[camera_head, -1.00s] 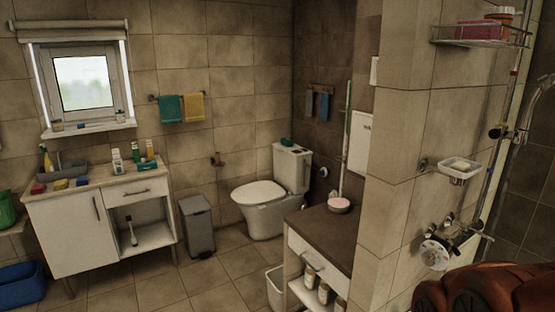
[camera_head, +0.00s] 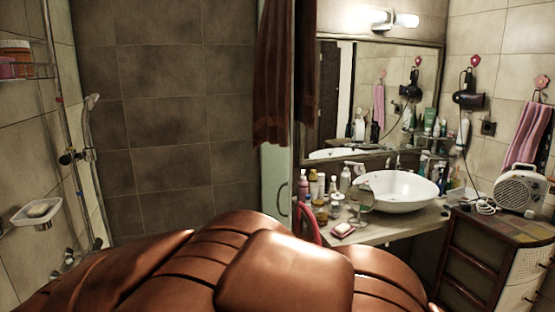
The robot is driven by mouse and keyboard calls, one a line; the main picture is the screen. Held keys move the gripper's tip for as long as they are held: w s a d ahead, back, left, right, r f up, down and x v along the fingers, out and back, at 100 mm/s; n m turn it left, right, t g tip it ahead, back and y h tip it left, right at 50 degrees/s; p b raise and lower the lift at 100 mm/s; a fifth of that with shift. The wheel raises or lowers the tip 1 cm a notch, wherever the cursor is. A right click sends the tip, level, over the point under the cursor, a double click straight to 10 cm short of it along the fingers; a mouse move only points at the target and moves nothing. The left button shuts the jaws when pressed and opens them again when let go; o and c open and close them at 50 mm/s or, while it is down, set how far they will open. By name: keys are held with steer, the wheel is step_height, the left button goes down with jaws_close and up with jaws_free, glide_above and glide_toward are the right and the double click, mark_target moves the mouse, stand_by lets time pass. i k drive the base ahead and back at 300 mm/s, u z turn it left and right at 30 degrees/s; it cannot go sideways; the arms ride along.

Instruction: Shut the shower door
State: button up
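The shower door shows as a narrow, greenish glass panel (camera_head: 276,185) seen nearly edge-on, just left of the vanity. A slim curved handle is on it, near its lower part. A dark reddish-brown cloth (camera_head: 272,75) hangs over its upper part. The panel's lower end is hidden behind the large brown rounded shape across the bottom of the view, which looks like my own body. My gripper is not in view.
The tiled shower area with a rail, hand shower (camera_head: 88,122) and soap dish (camera_head: 37,213) is at left. At right are a white basin (camera_head: 400,190), a counter crowded with bottles, a mirror (camera_head: 372,100), and a dark cabinet (camera_head: 470,255) carrying a heater (camera_head: 522,188).

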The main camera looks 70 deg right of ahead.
mark_target(278, 162)
steer(key=z, duration=2.05)
steer(key=i, duration=0.4)
steer(key=u, duration=1.4)
